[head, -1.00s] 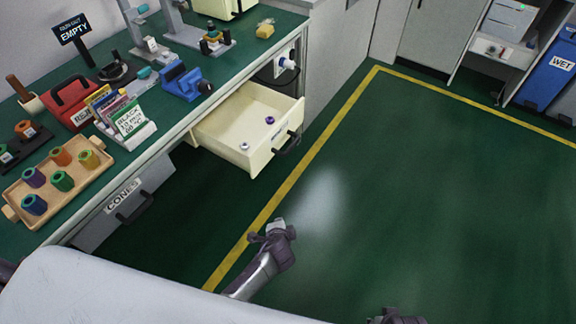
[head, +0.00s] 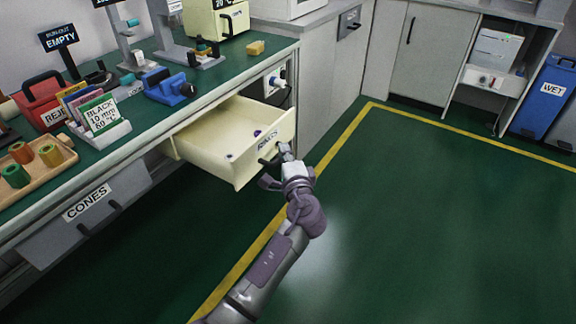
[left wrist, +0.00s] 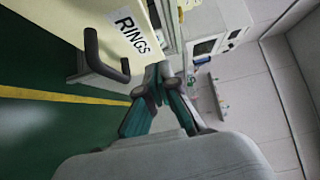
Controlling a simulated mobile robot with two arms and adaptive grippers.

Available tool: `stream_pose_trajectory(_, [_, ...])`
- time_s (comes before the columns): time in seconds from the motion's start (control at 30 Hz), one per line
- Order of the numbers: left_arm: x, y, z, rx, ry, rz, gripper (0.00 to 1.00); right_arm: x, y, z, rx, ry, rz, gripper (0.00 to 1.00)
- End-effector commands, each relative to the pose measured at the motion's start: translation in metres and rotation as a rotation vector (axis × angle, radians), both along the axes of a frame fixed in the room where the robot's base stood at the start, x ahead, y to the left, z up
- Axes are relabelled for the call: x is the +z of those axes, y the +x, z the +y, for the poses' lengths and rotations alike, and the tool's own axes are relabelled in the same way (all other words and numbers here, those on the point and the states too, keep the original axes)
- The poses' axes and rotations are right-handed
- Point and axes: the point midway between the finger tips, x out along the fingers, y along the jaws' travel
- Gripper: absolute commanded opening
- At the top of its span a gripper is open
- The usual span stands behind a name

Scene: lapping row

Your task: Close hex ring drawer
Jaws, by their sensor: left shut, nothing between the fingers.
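The cream drawer (head: 204,170) labelled RINGS stands pulled out from under the green bench. A few small rings, one purple (head: 257,133), lie inside it. Its dark handle (head: 265,160) is partly hidden by my left gripper in the head view. The left wrist view shows the handle (left wrist: 92,55) and the RINGS label (left wrist: 132,32) clearly. My left gripper (head: 285,150) is shut and empty at the drawer front, beside the handle. Its fingertips (left wrist: 163,72) are close to the front's edge; I cannot tell if they touch. My right gripper is not in view.
A grey CONES drawer (head: 85,217) sits lower left under the bench. The bench top (head: 222,72) carries a wooden tray (head: 45,183) of spools, a red box and a blue clamp. Green floor inside the yellow line (head: 345,133) is clear at right.

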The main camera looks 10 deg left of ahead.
Motion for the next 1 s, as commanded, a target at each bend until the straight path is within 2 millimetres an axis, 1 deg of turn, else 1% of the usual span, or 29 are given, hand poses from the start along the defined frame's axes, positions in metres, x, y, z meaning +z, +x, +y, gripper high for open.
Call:
stream_pose_trajectory(0.03, [-0.001, 0.011, 0.005, 0.001, 0.001, -0.002, 0.00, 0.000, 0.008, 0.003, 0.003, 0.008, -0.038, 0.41])
stream_pose_trajectory(0.1, [-0.001, 0.024, 0.011, 0.001, 0.000, -0.001, 0.00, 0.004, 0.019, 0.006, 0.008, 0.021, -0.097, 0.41])
stream_pose_trajectory(0.17, [-0.001, 0.030, 0.019, 0.002, 0.000, 0.000, 0.00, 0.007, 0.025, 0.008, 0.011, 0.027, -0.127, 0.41])
stream_pose_trajectory(0.2, [-0.001, 0.032, 0.026, 0.001, 0.000, 0.001, 0.00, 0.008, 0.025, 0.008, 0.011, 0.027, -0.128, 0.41])
stream_pose_trajectory(0.3, [-0.001, 0.036, 0.038, 0.000, 0.000, 0.001, 0.00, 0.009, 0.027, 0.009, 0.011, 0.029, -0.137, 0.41])
stream_pose_trajectory(0.43, [-0.001, 0.039, 0.047, -0.001, 0.000, 0.001, 0.00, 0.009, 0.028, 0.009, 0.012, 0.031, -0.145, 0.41])
stream_pose_trajectory(0.57, [-0.001, 0.040, 0.050, -0.001, -0.002, 0.001, 0.00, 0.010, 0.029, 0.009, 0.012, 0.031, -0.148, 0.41])
stream_pose_trajectory(0.87, [-0.001, 0.040, 0.050, -0.001, -0.002, 0.001, 0.00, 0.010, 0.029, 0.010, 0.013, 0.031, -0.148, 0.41])
stream_pose_trajectory(1.0, [-0.001, 0.042, 0.056, 0.000, -0.002, 0.001, 0.00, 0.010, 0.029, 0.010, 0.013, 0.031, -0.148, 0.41])
